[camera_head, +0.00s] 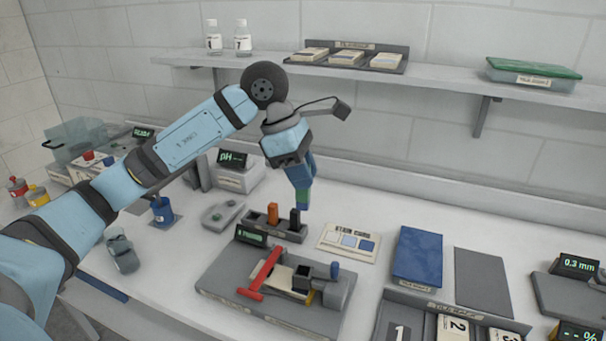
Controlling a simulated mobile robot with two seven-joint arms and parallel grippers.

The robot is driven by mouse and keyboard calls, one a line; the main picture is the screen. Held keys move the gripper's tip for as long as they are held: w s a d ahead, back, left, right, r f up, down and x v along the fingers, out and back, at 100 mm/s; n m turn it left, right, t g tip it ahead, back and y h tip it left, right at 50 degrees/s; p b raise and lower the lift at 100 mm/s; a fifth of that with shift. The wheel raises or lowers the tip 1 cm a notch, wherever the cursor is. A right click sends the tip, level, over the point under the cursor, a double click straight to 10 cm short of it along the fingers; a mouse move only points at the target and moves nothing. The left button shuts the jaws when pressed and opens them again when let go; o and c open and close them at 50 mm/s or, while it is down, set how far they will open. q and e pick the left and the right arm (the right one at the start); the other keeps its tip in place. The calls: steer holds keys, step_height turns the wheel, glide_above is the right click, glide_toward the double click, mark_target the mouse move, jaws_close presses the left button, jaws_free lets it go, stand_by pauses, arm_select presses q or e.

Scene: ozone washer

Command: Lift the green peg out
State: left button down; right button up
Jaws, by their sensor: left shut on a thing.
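My left gripper (301,186) points down at the back of a small dark peg rack (261,227). It is shut on the green peg (303,196), which shows as a small green band between the blue fingertips. The peg's lower end is hard to make out; it appears to be above the rack, at its right end. An orange peg (272,213) and a black peg (295,218) stand upright in the rack, just below and left of the fingertips. My right gripper is out of view.
A grey fixture with a red handle (261,272) lies in front of the rack. A card with coloured squares (349,242) and a blue pad (418,256) lie to the right. A wall shelf (430,88) runs above, behind my arm. A pH meter (235,170) stands at left.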

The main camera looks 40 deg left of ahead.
arm_select(q)
steer(key=shift+r+p, duration=1.35)
steer(key=shift+r, duration=1.15)
steer(key=shift+w+f, duration=0.1)
steer(key=shift+w, duration=0.05)
